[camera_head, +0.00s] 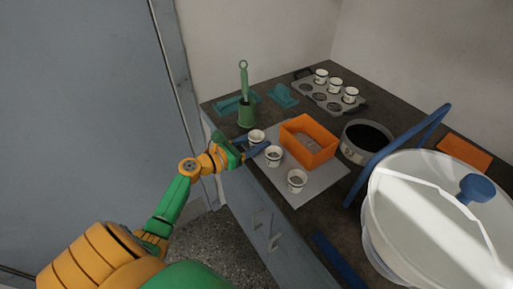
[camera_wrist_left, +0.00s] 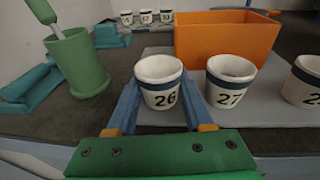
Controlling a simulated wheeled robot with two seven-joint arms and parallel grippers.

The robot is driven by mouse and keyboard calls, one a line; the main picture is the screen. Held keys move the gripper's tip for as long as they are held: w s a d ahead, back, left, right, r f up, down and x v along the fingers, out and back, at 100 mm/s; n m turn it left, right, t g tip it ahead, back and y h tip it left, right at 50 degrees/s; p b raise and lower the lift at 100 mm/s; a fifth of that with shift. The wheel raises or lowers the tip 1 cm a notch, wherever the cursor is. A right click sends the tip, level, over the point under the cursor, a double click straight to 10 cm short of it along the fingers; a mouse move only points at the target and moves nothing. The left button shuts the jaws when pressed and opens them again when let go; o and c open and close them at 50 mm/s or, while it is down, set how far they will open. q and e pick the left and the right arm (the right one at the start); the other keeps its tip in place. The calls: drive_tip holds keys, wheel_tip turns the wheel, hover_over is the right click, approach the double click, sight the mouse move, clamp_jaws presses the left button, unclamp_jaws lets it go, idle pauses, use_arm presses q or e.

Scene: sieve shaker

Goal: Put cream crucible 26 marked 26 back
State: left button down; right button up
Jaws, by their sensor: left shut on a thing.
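Cream crucible 26 (camera_wrist_left: 159,82), with a dark blue band and a black 26, sits between the blue fingers of my left gripper (camera_wrist_left: 158,105). In the head view the crucible (camera_head: 256,135) is upright at the left end of the grey board (camera_head: 325,185), with my left gripper (camera_head: 254,148) shut on it. I cannot tell whether its base touches the board. Crucible 27 (camera_wrist_left: 231,82) stands close to its right, and a third crucible (camera_head: 297,181) stands nearer the front. A grey rack (camera_head: 325,99) at the back holds three crucibles and shows empty holes. My right gripper is not in view.
An orange bin (camera_head: 309,142) stands on the board behind the crucibles. A green pot (camera_head: 246,115) with a tool stands left. Teal blocks (camera_head: 283,95) lie behind it. A round sieve (camera_head: 366,141) and a large clear bowl (camera_head: 430,230) fill the right.

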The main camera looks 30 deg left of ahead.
use_arm(q)
drive_tip(key=shift+f, duration=0.2)
drive_tip(key=shift+f, duration=0.1)
drive_tip(key=shift+c, duration=1.4)
unclamp_jaws()
